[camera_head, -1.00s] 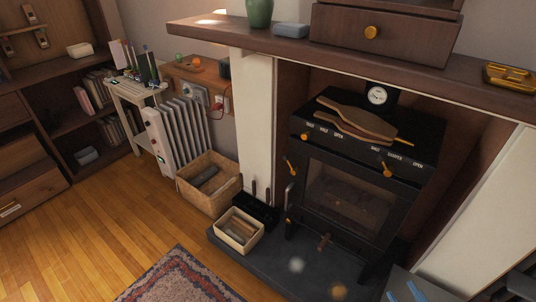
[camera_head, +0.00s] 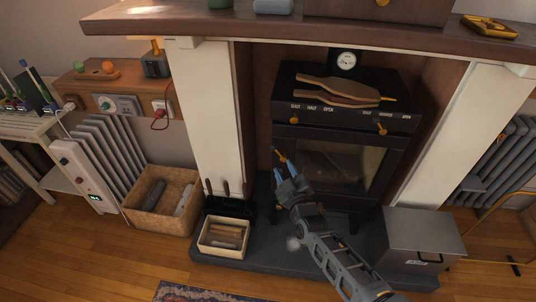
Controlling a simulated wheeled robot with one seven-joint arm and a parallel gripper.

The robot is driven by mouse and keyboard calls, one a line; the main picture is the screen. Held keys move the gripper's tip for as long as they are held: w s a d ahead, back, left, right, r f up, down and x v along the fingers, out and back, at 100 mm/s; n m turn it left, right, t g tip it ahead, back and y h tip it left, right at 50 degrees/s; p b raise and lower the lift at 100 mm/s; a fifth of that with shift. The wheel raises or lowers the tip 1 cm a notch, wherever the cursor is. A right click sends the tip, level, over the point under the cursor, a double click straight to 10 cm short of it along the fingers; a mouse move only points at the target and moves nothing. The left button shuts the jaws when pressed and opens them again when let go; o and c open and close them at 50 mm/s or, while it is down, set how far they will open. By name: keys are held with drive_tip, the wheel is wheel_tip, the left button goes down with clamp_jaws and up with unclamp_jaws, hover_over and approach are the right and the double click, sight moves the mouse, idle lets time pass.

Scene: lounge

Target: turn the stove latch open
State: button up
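The black stove (camera_head: 330,150) stands in the fireplace, its glass door facing me. A small latch handle with an orange-brass part (camera_head: 281,156) is at the left edge of the door. My gripper (camera_head: 285,168) is raised in front of the door's lower left, with its bluish fingertips close to the latch handle. The fingers look apart, with nothing seen between them; I cannot tell whether they touch the latch. Two brass levers, left (camera_head: 294,118) and right (camera_head: 382,128), sit on the labelled front strip above. My arm hides part of the hearth and lower stove.
A tray of sticks (camera_head: 224,252) and a wicker basket (camera_head: 160,226) stand left of the stove. A grey metal box (camera_head: 424,232) is on the right. The mantel (camera_head: 270,27) overhangs above. Wooden paddles (camera_head: 335,92) lie on the stove top.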

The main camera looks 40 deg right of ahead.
sight(276, 151)
drive_tip(key=shift+b+x, duration=2)
drive_tip(key=shift+x, duration=1.8)
clamp_jaws()
